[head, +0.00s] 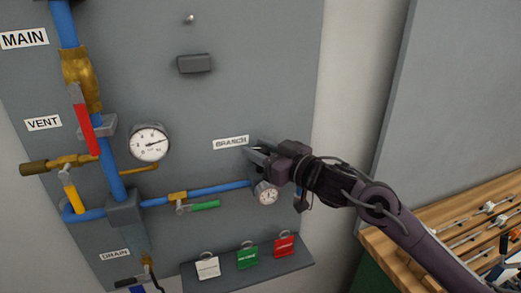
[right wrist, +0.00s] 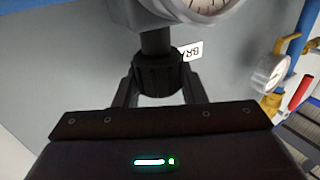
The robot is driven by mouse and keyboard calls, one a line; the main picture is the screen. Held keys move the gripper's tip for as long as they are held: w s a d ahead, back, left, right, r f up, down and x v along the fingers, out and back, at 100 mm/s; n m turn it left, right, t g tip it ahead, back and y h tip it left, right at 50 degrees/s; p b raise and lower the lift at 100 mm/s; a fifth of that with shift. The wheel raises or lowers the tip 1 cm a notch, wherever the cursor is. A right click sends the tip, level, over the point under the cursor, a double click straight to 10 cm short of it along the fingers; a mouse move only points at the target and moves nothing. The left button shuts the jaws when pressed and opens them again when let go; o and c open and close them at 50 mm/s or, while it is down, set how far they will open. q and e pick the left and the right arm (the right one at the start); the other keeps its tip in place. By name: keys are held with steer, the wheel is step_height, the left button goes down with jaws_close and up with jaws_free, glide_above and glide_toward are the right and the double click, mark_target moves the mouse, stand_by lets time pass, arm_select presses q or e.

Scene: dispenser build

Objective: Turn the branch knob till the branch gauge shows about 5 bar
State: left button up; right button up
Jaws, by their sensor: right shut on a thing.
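The branch knob (right wrist: 158,75) is a dark ridged cylinder on a stem, below a gauge in the right wrist view. My right gripper (head: 259,153) is shut on it, one finger on each side; the gripper hides the knob in the head view. The branch gauge (head: 267,193) is a small white dial just below the gripper in the head view. Its needle is too small to read there. In the right wrist view the branch gauge (right wrist: 205,6) is cut off by the top edge, so its reading cannot be told. My left gripper is not in view.
The BRANCH label (head: 231,142) is just left of the gripper. A larger gauge (head: 150,143), a red lever (head: 84,120) and a green-handled valve (head: 204,206) are further left. Tags hang above a shelf (head: 248,278) below. A wooden bench (head: 405,245) with tools stands at right.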

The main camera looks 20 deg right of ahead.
mark_target(267, 154)
steer(key=shift+m+h, duration=0.4)
steer(key=o, duration=0.7)
steer(key=shift+s+d, duration=0.1)
steer(key=shift+s+d+f+b, duration=0.15)
steer(key=shift+s+b, duration=0.15)
steer(key=b+v, duration=0.2)
steer(key=v, duration=0.4)
steer(key=shift+s+d+b, duration=0.15)
steer(key=shift+s+b, duration=0.15)
steer(key=shift+s, duration=0.15)
